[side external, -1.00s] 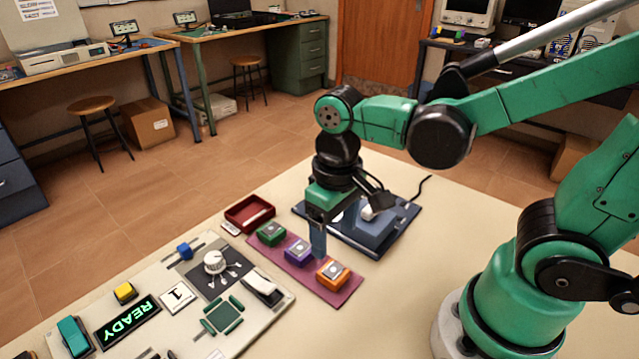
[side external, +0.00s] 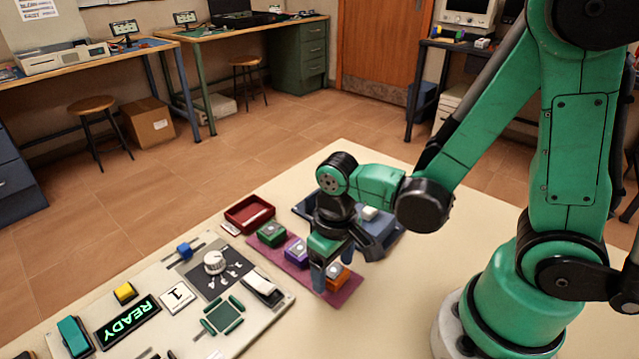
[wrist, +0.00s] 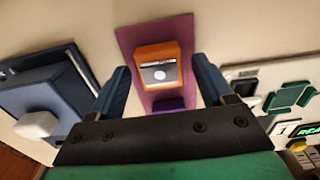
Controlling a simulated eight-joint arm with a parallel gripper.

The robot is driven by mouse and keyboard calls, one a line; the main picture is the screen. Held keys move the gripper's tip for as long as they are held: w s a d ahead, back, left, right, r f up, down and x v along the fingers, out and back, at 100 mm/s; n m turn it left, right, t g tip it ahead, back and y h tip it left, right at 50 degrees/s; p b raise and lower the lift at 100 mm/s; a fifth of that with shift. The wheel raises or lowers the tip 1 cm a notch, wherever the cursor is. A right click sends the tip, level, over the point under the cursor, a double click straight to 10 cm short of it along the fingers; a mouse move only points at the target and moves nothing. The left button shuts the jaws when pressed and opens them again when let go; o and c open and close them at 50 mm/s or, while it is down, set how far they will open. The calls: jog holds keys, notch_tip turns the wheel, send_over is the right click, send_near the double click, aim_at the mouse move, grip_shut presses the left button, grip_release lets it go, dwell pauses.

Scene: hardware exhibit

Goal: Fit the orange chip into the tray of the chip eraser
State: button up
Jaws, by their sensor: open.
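The orange chip (side external: 338,279) sits at the near end of a purple mat, beside a purple chip (side external: 297,250) and a green chip (side external: 271,234). My gripper (side external: 333,270) is open and low over the orange chip. In the wrist view the orange chip (wrist: 160,65) shows between the two spread blue fingers (wrist: 160,70), with a gap on each side. No label marks the chip eraser. The flat panel (side external: 180,335) has a green-cornered square recess (side external: 224,316). A dark blue device (side external: 379,231) is partly hidden behind my gripper.
The purple mat (side external: 318,284) lies beside the panel, which carries a dial (side external: 214,262), a lever (side external: 262,285) and a lit READY display (side external: 128,321). A red open tray (side external: 249,213) stands behind the mat.

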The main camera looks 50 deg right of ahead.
aim_at(333, 269)
jog(key=c, duration=1)
jog(key=shift+r, duration=3.25)
jog(key=o, duration=0.5)
jog(key=c, duration=0.5)
jog(key=shift+o, duration=0.2)
jog(key=w+d, duration=0.9)
jog(key=d, duration=0.3)
jog(key=shift+f, duration=2.45)
